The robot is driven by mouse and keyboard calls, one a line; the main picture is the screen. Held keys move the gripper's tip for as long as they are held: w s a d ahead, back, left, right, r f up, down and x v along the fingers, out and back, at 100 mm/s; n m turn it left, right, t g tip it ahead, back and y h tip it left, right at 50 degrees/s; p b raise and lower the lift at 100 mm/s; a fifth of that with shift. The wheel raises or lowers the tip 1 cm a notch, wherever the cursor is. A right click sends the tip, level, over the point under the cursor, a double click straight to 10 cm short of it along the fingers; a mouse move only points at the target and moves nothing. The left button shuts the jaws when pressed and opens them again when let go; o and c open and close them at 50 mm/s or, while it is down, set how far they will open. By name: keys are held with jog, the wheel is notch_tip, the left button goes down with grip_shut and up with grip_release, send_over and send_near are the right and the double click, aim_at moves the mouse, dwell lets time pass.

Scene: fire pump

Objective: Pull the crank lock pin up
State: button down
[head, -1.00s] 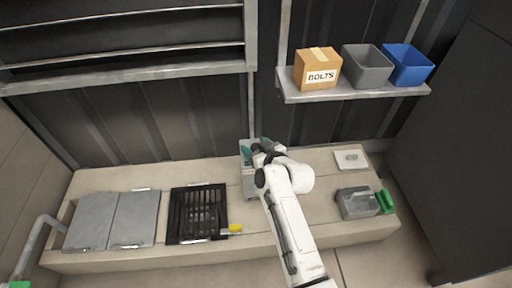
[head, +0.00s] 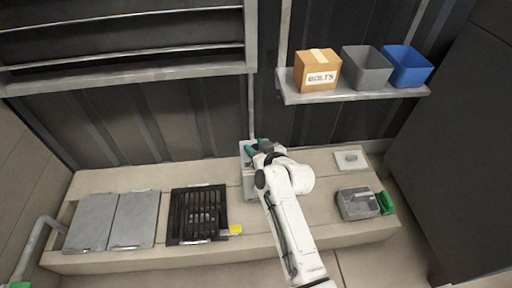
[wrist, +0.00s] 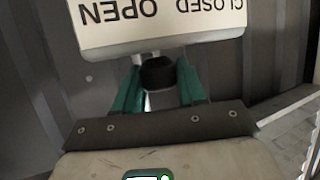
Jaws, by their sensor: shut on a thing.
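The lock pin shows as a dark round knob (wrist: 158,74) in the wrist view, between the two teal fingers of my gripper (wrist: 158,82). The fingers are shut on it. Just beyond it is a white plate (wrist: 150,30) lettered CLOSED and OPEN, upside down in this view. In the head view my gripper (head: 259,147) is at the upper part of a narrow grey housing (head: 248,187) on the bench. My wrist hides the pin there. The pin's shaft and how far it is raised cannot be told.
The long beige bench (head: 300,212) carries grey covers (head: 132,218), a black grate (head: 198,213) with a yellow tab, a grey box (head: 357,203) and a white plate (head: 350,160). A shelf (head: 310,98) above right holds a BOLTS carton (head: 317,70) and two bins.

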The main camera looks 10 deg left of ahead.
notch_tip(320, 180, up, 3)
jog(key=shift+f+p, duration=0.1)
jog(key=shift+p, duration=0.8)
jog(key=c, duration=0.7)
grip_release()
jog(key=shift+s, duration=0.1)
jog(key=p+v, duration=0.5)
jog(key=v, duration=0.5)
jog(key=shift+s+d+r, duration=0.2)
jog(key=shift+d, duration=0.05)
